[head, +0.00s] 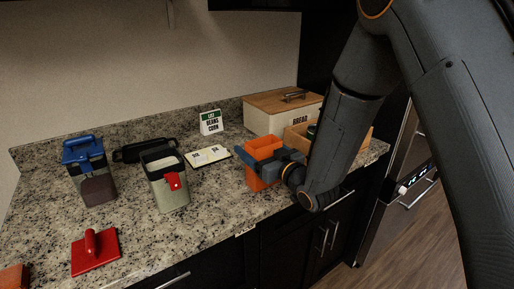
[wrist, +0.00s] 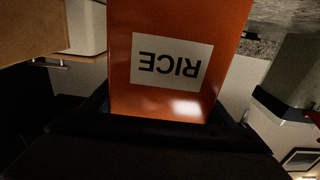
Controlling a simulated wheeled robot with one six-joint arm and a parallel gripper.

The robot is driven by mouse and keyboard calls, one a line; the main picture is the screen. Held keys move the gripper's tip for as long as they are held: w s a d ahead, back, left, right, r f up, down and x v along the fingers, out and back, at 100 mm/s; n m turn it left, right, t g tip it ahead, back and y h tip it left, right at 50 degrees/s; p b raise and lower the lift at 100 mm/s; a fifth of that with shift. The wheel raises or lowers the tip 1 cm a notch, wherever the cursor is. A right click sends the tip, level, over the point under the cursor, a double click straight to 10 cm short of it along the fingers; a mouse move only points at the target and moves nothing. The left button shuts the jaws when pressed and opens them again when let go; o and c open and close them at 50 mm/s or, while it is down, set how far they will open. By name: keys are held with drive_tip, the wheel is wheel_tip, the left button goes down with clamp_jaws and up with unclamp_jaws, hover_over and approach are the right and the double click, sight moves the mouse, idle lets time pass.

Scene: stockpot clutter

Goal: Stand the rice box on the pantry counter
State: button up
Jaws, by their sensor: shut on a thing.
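The rice box is an orange box (head: 264,148) on the right part of the speckled counter (head: 215,198) in the head view. Its white label reading RICE shows upside down in the wrist view (wrist: 172,60). My gripper (head: 272,160) is shut on the rice box, with its fingers around the box's sides. The box looks upright in the head view. Whether its base touches the counter is hard to tell, as my gripper covers part of it.
A bread box (head: 280,110) with a wooden lid and a wooden crate (head: 298,138) stand close behind and right. The front middle counter is clear.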

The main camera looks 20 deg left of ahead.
drive_tip(key=shift+f, duration=0.1)
drive_tip(key=o, duration=1.5)
